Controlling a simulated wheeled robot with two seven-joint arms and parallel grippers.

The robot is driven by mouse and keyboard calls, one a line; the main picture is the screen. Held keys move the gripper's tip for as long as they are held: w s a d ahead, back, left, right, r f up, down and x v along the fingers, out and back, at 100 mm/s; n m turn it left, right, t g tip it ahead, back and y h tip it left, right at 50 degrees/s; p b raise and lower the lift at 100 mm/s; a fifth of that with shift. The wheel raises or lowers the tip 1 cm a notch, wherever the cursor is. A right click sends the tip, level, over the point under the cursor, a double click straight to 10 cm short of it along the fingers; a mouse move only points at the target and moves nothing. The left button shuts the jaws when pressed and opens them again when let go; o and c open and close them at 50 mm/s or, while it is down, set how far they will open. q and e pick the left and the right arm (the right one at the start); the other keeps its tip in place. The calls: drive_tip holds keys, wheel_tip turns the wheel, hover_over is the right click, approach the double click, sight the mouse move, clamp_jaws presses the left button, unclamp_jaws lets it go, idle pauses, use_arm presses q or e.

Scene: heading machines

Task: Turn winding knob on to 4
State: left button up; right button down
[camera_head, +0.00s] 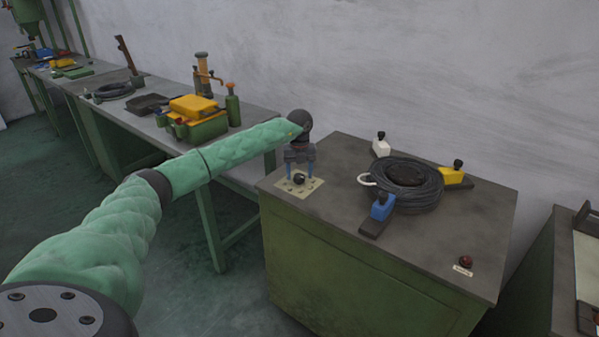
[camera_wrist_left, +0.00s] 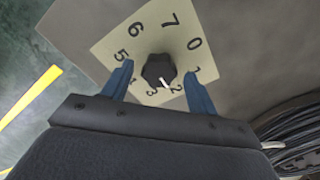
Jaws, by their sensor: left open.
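The winding knob (camera_wrist_left: 158,70) is a small black knob on a pale dial plate (camera_wrist_left: 108,47) marked with numbers. Its white pointer faces between 2 and 3 in the left wrist view. The 4 is partly hidden by the left finger. In the head view the knob (camera_head: 299,179) sits on its plate (camera_head: 311,188) at the table's left corner. My left gripper (camera_head: 300,172) points down over it. Its blue fingers, also in the left wrist view (camera_wrist_left: 158,79), are open on either side of the knob, with gaps between. My right gripper is not in view.
The green table (camera_head: 440,225) also bears a black cable coil (camera_head: 430,200) around a winder with blue, yellow and white blocks, right of the knob. A red button (camera_head: 466,261) is near the front right corner. A bench with tools stands behind my left arm.

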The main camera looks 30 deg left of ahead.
use_arm(q)
drive_tip(key=shift+f, duration=0.3)
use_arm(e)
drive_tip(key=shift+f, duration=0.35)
use_arm(q)
drive_tip(key=shift+s, duration=0.1)
drive_tip(key=c, duration=1)
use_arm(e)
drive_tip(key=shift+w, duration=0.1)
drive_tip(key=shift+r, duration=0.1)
